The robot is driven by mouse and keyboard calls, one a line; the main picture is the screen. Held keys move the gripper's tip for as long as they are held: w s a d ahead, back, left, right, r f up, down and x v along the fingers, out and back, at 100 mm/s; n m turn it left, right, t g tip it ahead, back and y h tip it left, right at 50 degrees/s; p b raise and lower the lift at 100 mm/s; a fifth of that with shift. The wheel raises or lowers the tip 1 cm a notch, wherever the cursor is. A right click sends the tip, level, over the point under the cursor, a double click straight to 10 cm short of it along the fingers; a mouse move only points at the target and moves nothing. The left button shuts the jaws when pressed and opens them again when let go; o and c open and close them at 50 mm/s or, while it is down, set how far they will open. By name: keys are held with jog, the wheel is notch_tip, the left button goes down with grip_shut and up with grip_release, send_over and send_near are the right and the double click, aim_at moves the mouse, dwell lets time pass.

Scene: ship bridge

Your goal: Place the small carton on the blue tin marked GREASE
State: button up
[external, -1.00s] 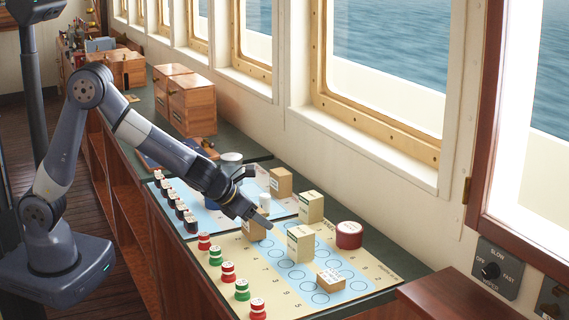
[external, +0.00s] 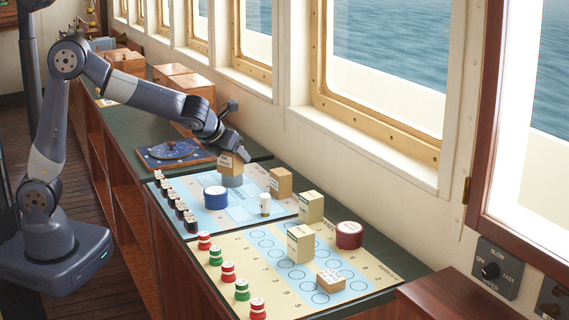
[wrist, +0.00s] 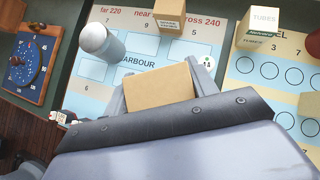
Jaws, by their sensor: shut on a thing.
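My gripper (external: 232,152) is shut on the small tan carton (external: 231,164) and holds it up over the far board. The carton also shows between the fingers in the wrist view (wrist: 158,92).
A white bottle (external: 265,205) and another tan carton (external: 280,180) stand right of the blue tin. Dark bottles (external: 182,210) line the board's left edge. Taller cartons (external: 300,243) and a red tin (external: 349,235) stand on the near board. A blue dial board (external: 175,152) lies behind.

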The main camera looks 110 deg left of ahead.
jog(key=s+a+r+n+g, duration=0.2)
jog(key=s+a+n, duration=0.15)
jog(key=s, duration=0.35)
send_over(217, 188)
notch_tip(217, 188, down, 5)
jog(key=shift+g+y, duration=0.3)
jog(key=shift+w+d+f, duration=0.1)
jog(key=shift+d+f, duration=0.05)
jog(key=shift+f, duration=2.3)
jog(key=shift+f+b, duration=0.1)
jog(key=shift+b, duration=0.2)
jog(key=shift+f, duration=0.15)
jog(key=o, duration=1)
jog(key=shift+r, duration=0.35)
jog(key=v, duration=1.2)
jog(key=shift+f, duration=0.1)
